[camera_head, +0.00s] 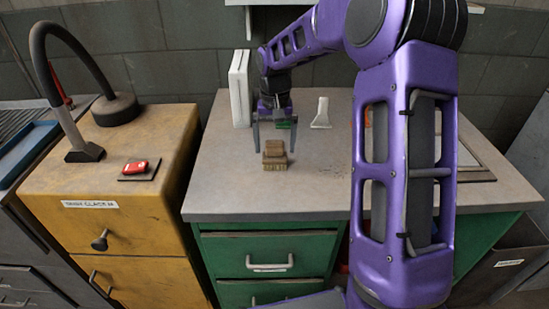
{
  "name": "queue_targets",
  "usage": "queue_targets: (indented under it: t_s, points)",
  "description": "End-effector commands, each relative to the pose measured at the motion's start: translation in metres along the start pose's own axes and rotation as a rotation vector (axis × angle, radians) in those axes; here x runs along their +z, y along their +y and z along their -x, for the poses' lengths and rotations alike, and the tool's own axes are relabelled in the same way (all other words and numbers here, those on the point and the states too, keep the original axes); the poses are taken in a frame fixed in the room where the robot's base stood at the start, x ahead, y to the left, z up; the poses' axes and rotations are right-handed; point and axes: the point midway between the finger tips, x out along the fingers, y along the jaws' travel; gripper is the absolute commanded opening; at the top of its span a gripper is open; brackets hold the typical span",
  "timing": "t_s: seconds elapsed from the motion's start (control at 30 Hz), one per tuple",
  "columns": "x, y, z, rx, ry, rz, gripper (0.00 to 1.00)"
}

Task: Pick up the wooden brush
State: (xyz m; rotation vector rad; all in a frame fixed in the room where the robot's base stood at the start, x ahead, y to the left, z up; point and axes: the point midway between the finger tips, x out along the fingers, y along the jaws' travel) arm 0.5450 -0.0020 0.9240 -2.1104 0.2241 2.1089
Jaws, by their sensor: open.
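The wooden brush (275,155) is a small brown block that lies on the grey top of the green workbench (220,190), left of its middle. My gripper (273,148) points down over the brush. Its two dark fingers are spread wide, one to each side of the brush. The fingertips look close to the brush's height, but I cannot tell the exact gap. Nothing is held in the gripper.
A white upright box (239,88) stands behind and left of the gripper. A pale scraper-like tool (321,113) stands behind and right. A yellow cabinet (110,190) with a red object (135,166) is at left. My purple arm hides part of the bench's right side.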

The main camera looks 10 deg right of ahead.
Motion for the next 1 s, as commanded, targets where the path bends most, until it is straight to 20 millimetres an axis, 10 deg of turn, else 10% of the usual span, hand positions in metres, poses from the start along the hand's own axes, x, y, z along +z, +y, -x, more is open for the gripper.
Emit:
queue_targets:
  t_s: [0.47,0.9,1.0]
  points:
    - [0.002,-0.001,-0.037,0.0,0.0,0.0,1.0]
    - [0.002,-0.001,-0.037,0.0,0.0,0.0,0.23]
    - [0.002,-0.001,-0.037,0.0,0.0,0.0,0.23]
